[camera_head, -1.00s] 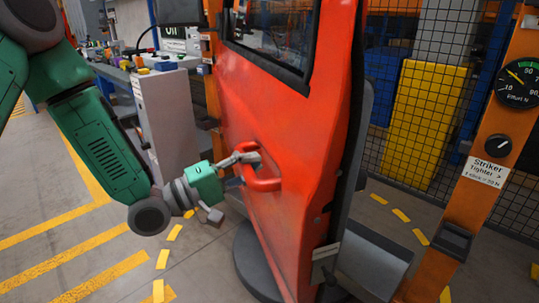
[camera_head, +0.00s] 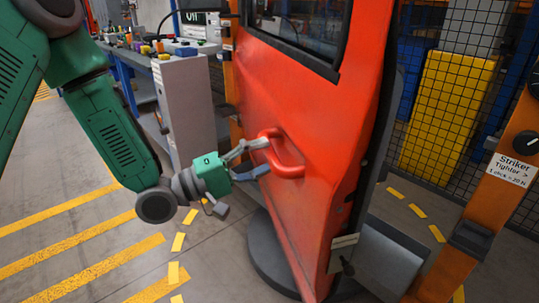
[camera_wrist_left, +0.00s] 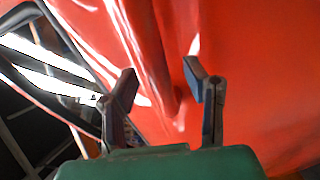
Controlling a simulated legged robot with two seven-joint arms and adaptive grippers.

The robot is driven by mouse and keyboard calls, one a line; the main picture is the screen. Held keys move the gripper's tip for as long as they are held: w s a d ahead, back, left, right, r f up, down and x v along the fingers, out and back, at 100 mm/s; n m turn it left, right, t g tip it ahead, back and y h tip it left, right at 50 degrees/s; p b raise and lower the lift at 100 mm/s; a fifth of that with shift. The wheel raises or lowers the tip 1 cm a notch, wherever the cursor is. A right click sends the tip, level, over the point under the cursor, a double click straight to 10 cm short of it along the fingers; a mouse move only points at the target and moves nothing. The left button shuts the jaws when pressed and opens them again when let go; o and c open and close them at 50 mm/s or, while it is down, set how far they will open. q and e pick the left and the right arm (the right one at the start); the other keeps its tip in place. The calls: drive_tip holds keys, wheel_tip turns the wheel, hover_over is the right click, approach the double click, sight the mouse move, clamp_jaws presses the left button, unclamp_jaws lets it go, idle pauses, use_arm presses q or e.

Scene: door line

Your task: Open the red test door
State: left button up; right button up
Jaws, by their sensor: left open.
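The red test door (camera_head: 300,95) stands ajar on its stand in the head view, with a gap at its right edge. Its red loop handle (camera_head: 288,168) sticks out from the outer face. My left gripper (camera_head: 262,158) is at the handle, with one finger by the loop's upper part and the other lower down. In the left wrist view, the two fingers (camera_wrist_left: 160,88) are spread apart, with the red handle bar (camera_wrist_left: 150,65) between them. I cannot tell whether either finger touches it. My right gripper is not in view.
An orange post (camera_head: 490,200) with a striker knob and label stands at right. A yellow cabinet (camera_head: 447,110) is behind the mesh fence. A grey cabinet (camera_head: 185,110) and cluttered bench stand at left. A dark round base (camera_head: 270,255) sits below the door. Striped floor at left is open.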

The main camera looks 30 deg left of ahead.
use_arm(q)
drive_tip(key=v, duration=0.6)
drive_tip(key=shift+s, duration=0.15)
drive_tip(key=shift+a+f, duration=0.15)
drive_tip(key=shift+a, duration=0.05)
drive_tip(key=shift+f, duration=0.1)
drive_tip(key=s+d+f+m+g+y+p, duration=0.2)
drive_tip(key=s+f+m+g+y, duration=0.15)
drive_tip(key=f, duration=0.65)
drive_tip(key=s+d+f+m+g+y+p, duration=0.1)
drive_tip(key=s+f+m+g+y+p, duration=0.1)
drive_tip(key=f+g+y, duration=0.5)
drive_tip(key=s+f+m+g+y+p, duration=0.1)
drive_tip(key=s+f+m+g, duration=0.1)
drive_tip(key=s+f, duration=0.3)
drive_tip(key=s+a+f+m+g+y+p, duration=0.1)
drive_tip(key=s+f, duration=0.4)
drive_tip(key=s, duration=0.6)
drive_tip(key=shift+s+m+g, duration=0.3)
drive_tip(key=shift+m+g, duration=0.45)
drive_tip(key=shift+m, duration=0.4)
